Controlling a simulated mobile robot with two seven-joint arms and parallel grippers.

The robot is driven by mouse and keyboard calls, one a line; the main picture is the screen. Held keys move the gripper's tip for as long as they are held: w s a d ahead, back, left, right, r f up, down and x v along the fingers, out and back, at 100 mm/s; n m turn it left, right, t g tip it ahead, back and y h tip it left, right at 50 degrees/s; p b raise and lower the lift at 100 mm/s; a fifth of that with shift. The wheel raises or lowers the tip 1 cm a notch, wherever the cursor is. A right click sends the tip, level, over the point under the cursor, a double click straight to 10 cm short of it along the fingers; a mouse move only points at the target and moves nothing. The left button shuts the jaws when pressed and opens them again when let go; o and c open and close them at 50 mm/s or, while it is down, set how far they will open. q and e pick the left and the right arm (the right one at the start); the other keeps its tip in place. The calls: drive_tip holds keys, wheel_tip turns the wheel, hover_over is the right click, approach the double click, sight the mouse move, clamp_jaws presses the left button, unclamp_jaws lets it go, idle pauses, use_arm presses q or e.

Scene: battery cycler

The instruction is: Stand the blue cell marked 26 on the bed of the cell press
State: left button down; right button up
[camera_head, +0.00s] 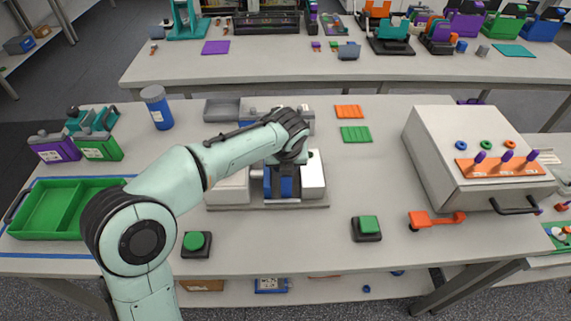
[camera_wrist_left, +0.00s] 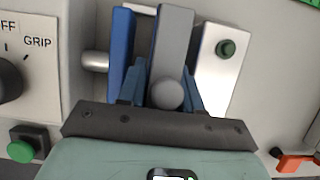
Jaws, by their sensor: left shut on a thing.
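The cell press (camera_head: 230,188) is on the front table, with a white block at each side and a bed between them. My left gripper (camera_wrist_left: 165,85) is over this gap, shut on an upright block with a grey upper face. I take this to be the blue cell (camera_head: 287,187), as blue shows below the gripper in the head view. Its number is not visible, and whether its foot touches the bed is hidden. A blue plate (camera_wrist_left: 122,48) stands just left of it, by a metal rod (camera_wrist_left: 95,61). My right gripper is not in view.
A green button (camera_head: 195,241) and another green button box (camera_head: 368,227) stand in front of the press. A green tray (camera_head: 30,224) lies at left, a blue jar (camera_head: 158,112) behind. A large grey case (camera_head: 430,150) stands at right. Table between press and case is mostly clear.

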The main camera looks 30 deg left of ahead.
use_arm(q)
drive_tip(key=c, duration=1)
unclamp_jaws()
drive_tip(key=shift+f, duration=0.1)
drive_tip(key=shift+c, duration=0.2)
drive_tip(key=p+v, duration=0.2)
drive_tip(key=v, duration=0.9)
drive_tip(key=shift+w, duration=0.1)
drive_tip(key=shift+s+d+r, duration=0.1)
drive_tip(key=shift+s+r, duration=0.2)
drive_tip(key=shift+r, duration=0.3)
